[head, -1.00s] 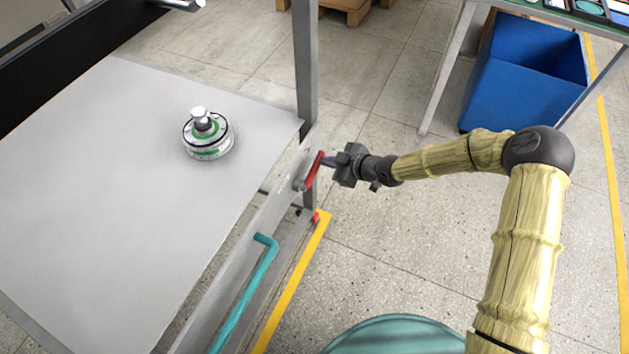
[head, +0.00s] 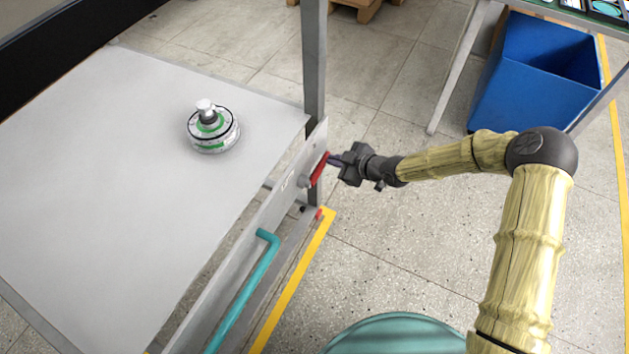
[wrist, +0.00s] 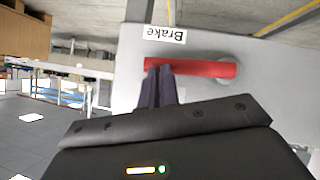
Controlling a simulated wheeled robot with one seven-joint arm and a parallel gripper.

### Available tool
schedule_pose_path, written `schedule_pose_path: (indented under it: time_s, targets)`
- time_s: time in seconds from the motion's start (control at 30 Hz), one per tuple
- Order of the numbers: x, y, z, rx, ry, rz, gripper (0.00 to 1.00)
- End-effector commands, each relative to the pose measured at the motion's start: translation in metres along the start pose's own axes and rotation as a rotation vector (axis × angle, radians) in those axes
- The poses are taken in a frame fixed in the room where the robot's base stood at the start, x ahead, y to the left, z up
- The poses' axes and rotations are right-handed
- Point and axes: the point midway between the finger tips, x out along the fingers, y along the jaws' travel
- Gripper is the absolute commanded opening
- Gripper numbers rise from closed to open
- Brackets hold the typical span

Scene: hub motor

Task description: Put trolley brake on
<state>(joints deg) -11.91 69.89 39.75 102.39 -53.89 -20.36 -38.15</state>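The red brake lever (head: 319,170) sits on the side plate at the trolley's right edge, near the upright post. In the wrist view the lever (wrist: 190,68) lies across the picture, with its pivot at the right and an upside-down "Brake" label (wrist: 165,34) beside it. My gripper (head: 337,161) is at the lever's free end. Its two dark fingers (wrist: 160,72) are close together, with their tips at the lever's edge. They do not look wrapped around it; whether they touch it is hard to tell. The trolley top (head: 90,180) is flat and grey.
A hub motor (head: 213,131) stands on the trolley top. A teal bent handle (head: 255,270) runs along the trolley's side. A blue bin (head: 530,85) stands beneath a table at the upper right. Yellow floor lines (head: 292,282) run beside the trolley.

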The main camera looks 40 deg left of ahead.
Motion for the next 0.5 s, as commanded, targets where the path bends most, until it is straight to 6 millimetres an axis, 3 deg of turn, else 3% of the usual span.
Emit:
schedule_pose_path:
  time_s: [0.03, 0.3, 0.5]
  targets:
    - [0.002, 0.001, -0.008, -0.004, 0.016, 0.005, 0.0]
    - [0.001, 0.002, -0.009, -0.004, 0.016, 0.005, 0.0]
    - [-0.011, 0.007, -0.018, -0.004, 0.011, 0.004, 0.0]
